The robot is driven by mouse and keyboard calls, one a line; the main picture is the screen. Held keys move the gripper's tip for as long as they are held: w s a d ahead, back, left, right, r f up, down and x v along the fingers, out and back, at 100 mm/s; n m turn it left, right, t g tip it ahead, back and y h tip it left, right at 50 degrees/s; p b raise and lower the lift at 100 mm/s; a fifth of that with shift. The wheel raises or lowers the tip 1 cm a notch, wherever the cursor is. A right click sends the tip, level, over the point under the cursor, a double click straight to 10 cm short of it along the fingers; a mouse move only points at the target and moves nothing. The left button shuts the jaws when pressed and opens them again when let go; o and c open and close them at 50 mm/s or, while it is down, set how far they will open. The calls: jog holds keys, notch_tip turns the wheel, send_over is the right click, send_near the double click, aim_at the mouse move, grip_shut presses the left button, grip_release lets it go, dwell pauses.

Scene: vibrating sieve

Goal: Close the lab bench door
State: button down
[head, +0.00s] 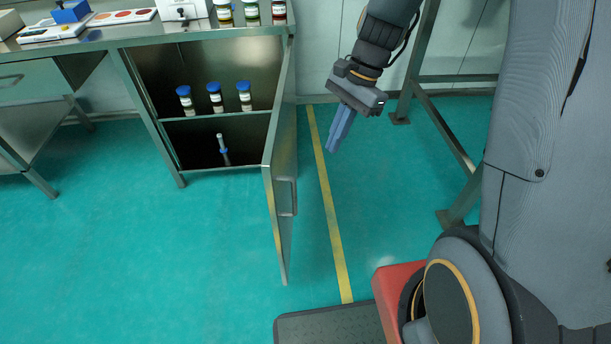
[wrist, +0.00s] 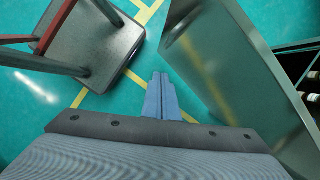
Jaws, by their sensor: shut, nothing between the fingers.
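The lab bench door (head: 281,190) is a grey metal panel hinged at the right side of the bench cabinet. It stands wide open, swung out toward me, with a bar handle (head: 287,196) on its right-hand face. The door also shows in the wrist view (wrist: 215,65), to the right of my fingers.
The bench top (head: 110,36) holds bottles and lab items. A metal frame (head: 437,125) stands on the right behind my arm. A dark mat or platform (head: 325,325) lies at the front. The green floor left of the door is clear.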

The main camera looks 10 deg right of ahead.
aim_at(279, 165)
jog(key=s+a+f+m, duration=0.1)
jog(key=a+f, duration=0.6)
jog(key=f, duration=0.3)
jog(key=shift+s+a+p, duration=0.25)
jog(key=shift+s+p, duration=0.1)
jog(key=shift+s, duration=0.05)
